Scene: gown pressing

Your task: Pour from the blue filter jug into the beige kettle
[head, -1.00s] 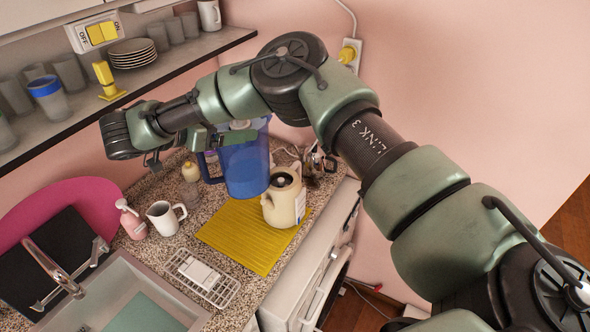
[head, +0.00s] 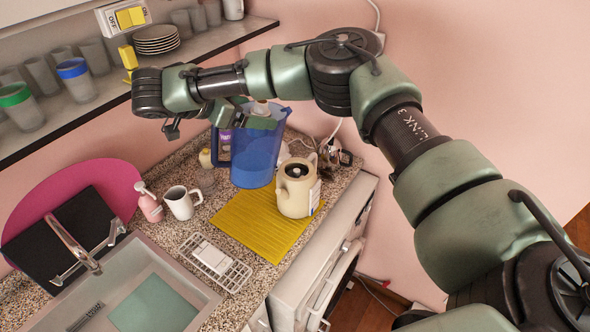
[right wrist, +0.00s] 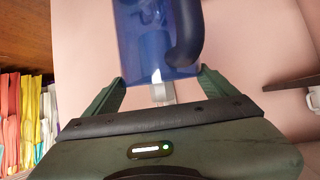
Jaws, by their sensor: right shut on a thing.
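The blue filter jug (head: 255,155) is translucent and close to upright in the head view, its handle on the left. It appears held above the counter, just left of the beige kettle. My right gripper (head: 262,112) is shut on the jug near its top. The jug's base overlaps the mat's back in the picture. My left gripper is not seen.
A white mug (head: 181,203), a pink soap bottle (head: 149,205) and a white rack (head: 216,262) stand left of the mat. The sink (head: 190,275) is at front left. A shelf (head: 95,105) with cups and plates runs above. A wall socket and cable are behind.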

